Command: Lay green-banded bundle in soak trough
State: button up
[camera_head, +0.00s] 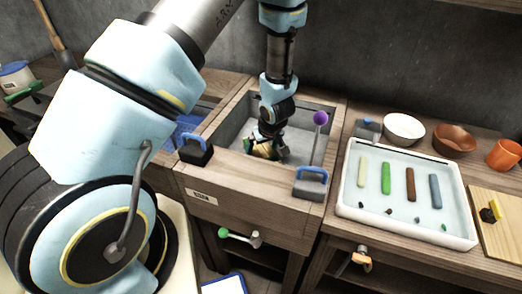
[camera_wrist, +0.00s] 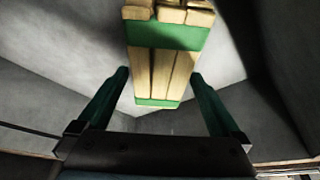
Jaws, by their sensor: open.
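The green-banded bundle (camera_wrist: 165,65) is a set of pale wooden sticks held by two green bands. In the wrist view it lies ahead of and between the two fingers of my gripper (camera_wrist: 162,95), which stand apart with a gap on each side of it. In the head view the bundle (camera_head: 262,150) shows low inside the soak trough (camera_head: 228,169), a wooden box with a grey lining. My gripper (camera_head: 268,143) is down in the trough at the bundle and hides part of it. Whether the bundle rests fully on the trough floor is hard to tell.
Blue-handled tools (camera_head: 196,148) and (camera_head: 311,182) sit on the trough's front rim corners. A purple-knobbed rod (camera_head: 319,130) leans inside the trough at right. A white tray (camera_head: 352,205) with coloured sticks stands to the right, with bowls (camera_head: 404,128) behind it.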

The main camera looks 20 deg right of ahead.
jog(key=p+v, duration=0.4)
jog(key=v, duration=0.6)
jog(key=w+a+r+g+h, duration=0.2)
jog(key=w+a+r, duration=0.1)
jog(key=a+r, duration=0.65)
jog(key=s+a+r+m, duration=0.1)
jog(key=s+a+r, duration=0.2)
jog(key=a, duration=0.6)
jog(key=s+a+r+m+g+y, duration=0.1)
jog(key=s+a+r, duration=0.2)
jog(key=a+r, duration=0.3)
jog(key=a, duration=0.4)
jog(key=shift+b, duration=0.3)
